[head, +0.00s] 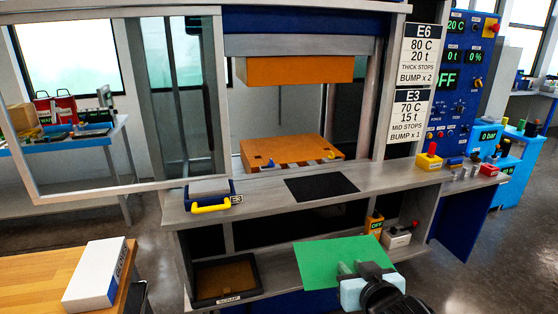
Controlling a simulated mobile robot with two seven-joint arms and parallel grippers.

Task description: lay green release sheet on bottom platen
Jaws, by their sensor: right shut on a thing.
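The green release sheet (325,262) is a flat, stiff-looking rectangle at the lower middle of the head view. My right gripper (352,270) is shut on its lower right edge and holds it in front of the bench, below the worktop level. The bottom platen (285,150) is an orange-brown block inside the press, with an empty-looking top. The orange top platen (298,69) hangs well above it, leaving an open gap. My left gripper is not in view.
A black mat (320,186) lies on the bench ledge (262,203) before the press. A blue tray with a yellow handle (211,207) sits to its left. The framed guard (120,187) stands at left. A scrap bin (226,279) is on the lower shelf.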

